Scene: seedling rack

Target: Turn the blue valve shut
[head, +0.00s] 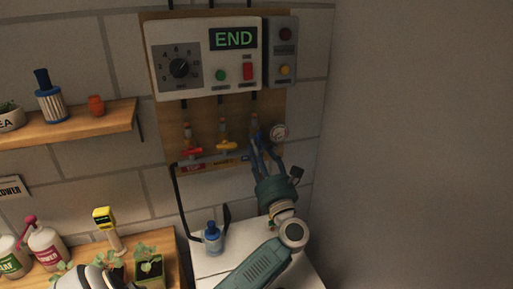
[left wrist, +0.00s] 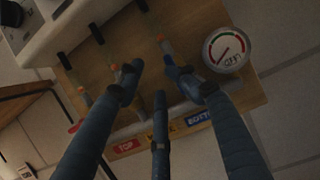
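The blue valve (left wrist: 178,72) is on the pipe manifold, at the right of the row and beside the gauge. In the left wrist view, its blue part shows at the tip of the right-hand finger; the finger hides some of it, and I cannot tell whether they touch. My left gripper (head: 262,143) is at the blue valve in the head view and covers most of it. In the left wrist view its fingers (left wrist: 155,85) are spread apart, with nothing clearly held between them. My right gripper is not in view.
The red valve (head: 191,152) and yellow valve (head: 227,146) sit left of the blue one. A gauge (head: 279,132) is close on the right. A control box (head: 203,58) reading END hangs above. A blue-capped bottle (head: 212,238) stands below.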

